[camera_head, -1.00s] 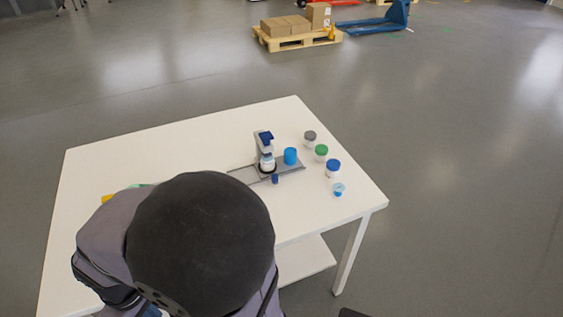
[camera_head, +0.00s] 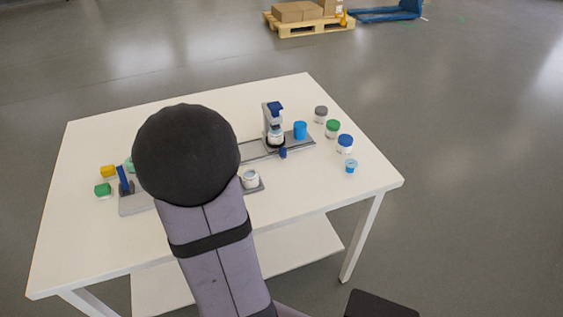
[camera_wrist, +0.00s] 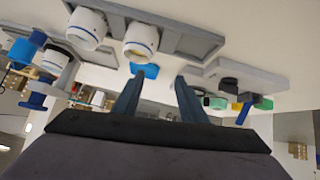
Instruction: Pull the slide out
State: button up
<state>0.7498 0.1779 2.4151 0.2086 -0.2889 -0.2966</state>
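In the wrist view my gripper (camera_wrist: 158,78) is open, its two dark fingers apart. A small blue tab (camera_wrist: 147,70) shows at the fingertips, nearer the left finger; I cannot tell whether it is between them. Two white jars with blue rings (camera_wrist: 86,28) (camera_wrist: 141,40) stand on a grey base (camera_wrist: 190,40) beside the tab. I cannot tell for sure which part is the slide. In the head view, a white jar (camera_head: 250,179) on a small grey plate shows right of my arm, which hides my gripper.
A blue-topped station (camera_head: 275,109) stands on a grey rail with a blue cup (camera_head: 300,131) and a blue knob (camera_head: 283,153). Several lidded jars (camera_head: 345,143) line the table's right side. A grey base with a blue lever (camera_head: 124,178), green block (camera_head: 103,189) and yellow block (camera_head: 108,171) sits left.

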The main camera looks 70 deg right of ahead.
aim_at(282, 151)
jog(key=s+d+m+h, duration=0.1)
jog(key=s+d, duration=0.1)
jog(key=s+d+f+m+h, duration=0.1)
jog(key=s+d, duration=0.1)
jog(key=d, duration=0.1)
jog(key=s+d+m+g+h+b, duration=0.1)
jog(key=s+d, duration=0.1)
jog(key=d, duration=0.1)
jog(key=shift+s+d+f+m, duration=0.2)
jog(key=shift+d+m, duration=0.05)
jog(key=shift+m, duration=0.15)
jog(key=s+d+m+g+h, duration=0.1)
jog(key=s+d, duration=0.1)
jog(key=s, duration=0.1)
jog(key=s+d+m+g+h, duration=0.1)
jog(key=s+d, duration=0.1)
jog(key=s, duration=0.1)
jog(key=s+d+m+h+b, duration=0.1)
jog(key=s+d+m, duration=0.1)
jog(key=s, duration=0.1)
jog(key=shift+r+g, duration=0.15)
jog(key=shift+g, duration=0.25)
jog(key=shift+p+x, duration=0.55)
jog(key=shift+x, duration=3.15)
jog(key=shift+r, duration=0.1)
